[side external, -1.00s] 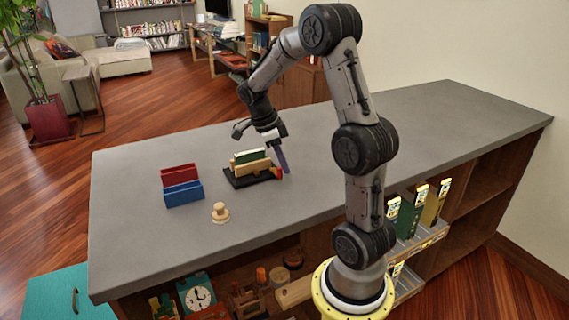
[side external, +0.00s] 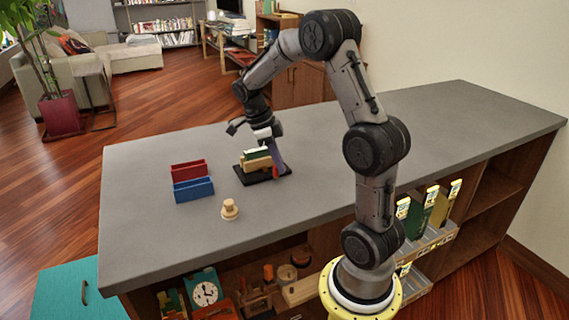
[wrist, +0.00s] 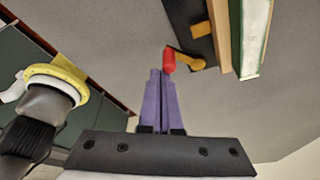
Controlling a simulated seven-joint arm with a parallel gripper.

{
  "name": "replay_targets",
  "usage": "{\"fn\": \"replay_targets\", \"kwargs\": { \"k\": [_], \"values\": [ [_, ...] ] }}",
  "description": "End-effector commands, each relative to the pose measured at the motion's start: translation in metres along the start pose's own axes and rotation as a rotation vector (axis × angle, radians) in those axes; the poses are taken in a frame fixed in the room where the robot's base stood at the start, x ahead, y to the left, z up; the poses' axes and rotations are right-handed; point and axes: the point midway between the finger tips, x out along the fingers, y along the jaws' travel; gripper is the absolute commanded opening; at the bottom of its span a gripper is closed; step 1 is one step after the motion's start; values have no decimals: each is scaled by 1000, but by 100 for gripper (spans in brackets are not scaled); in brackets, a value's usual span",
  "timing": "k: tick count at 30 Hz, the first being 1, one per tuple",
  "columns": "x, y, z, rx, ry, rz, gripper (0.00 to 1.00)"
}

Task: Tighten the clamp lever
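The clamp has a black base (side external: 250,179) on the grey counter, with wooden jaws (side external: 258,164) beside a green, book-like piece (side external: 257,153). Its lever has a red handle (wrist: 169,58) on a short orange arm (wrist: 188,62); the red also shows in the side view (side external: 275,171). My gripper (wrist: 161,73) points down at the clamp's right end, its purple fingers close together with nothing visible between them. The red handle is at the fingertips, nearest the right finger in the wrist view. I cannot tell whether they touch.
Red (side external: 188,169) and blue (side external: 193,190) bins stand left of the clamp. A small wooden knob-shaped piece (side external: 230,209) stands near the front edge. The counter's right side (side external: 450,120) is clear. Shelves below hold a clock (side external: 205,293) and binders.

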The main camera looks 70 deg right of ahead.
Motion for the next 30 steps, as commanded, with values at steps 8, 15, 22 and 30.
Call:
{"fn": "replay_targets", "kwargs": {
  "k": [8, 15, 22, 30],
  "values": [
    [-4, -3, 13, -1, 0, 0, 0],
    [-7, -6, 21, -1, 0, 0, 0],
    [-9, -9, 25, -1, -2, -1, 0],
    [-10, -12, 28, -1, -8, -6, 0]
  ]
}}
